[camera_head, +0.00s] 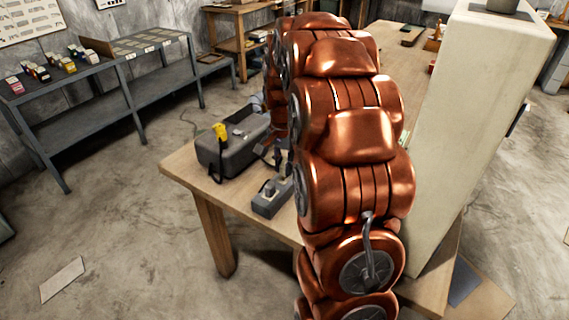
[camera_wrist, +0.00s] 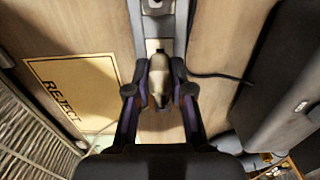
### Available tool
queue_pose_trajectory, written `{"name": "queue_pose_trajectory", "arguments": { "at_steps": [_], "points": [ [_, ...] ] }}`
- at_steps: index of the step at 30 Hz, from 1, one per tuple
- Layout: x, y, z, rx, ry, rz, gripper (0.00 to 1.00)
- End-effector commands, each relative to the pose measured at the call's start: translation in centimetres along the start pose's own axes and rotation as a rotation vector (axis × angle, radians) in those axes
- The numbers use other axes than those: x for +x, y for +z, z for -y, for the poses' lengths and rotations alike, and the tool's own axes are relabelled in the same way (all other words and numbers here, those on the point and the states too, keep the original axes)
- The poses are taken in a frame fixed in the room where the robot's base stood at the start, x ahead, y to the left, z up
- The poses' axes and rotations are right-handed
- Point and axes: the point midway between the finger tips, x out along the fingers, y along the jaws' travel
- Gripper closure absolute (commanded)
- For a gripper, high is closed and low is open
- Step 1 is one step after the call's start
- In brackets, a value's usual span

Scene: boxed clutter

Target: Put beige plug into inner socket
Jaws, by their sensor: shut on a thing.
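In the wrist view, my gripper (camera_wrist: 160,88) is shut on a beige plug (camera_wrist: 160,76), with one finger on each side of it. The plug lies over the near part of a grey socket strip (camera_wrist: 167,26). In the head view, the socket strip (camera_head: 270,205) lies on the wooden table, and my arm hides most of my gripper and the plug.
A dark grey case (camera_head: 232,152) with a yellow item (camera_head: 220,132) stands on the wooden table (camera_head: 188,172) beside the strip. A REJECT sign (camera_wrist: 75,92) lies left of the strip in the wrist view. A dark cable (camera_wrist: 220,77) runs right.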

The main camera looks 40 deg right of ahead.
Motion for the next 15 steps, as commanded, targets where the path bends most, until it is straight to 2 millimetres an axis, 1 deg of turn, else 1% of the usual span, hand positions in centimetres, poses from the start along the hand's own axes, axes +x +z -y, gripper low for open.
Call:
{"name": "queue_pose_trajectory", "arguments": {
  "at_steps": [15],
  "points": [
    [1.08, -0.02, 0.01, 0.000, 0.000, 0.000, 1.00]
  ]
}}
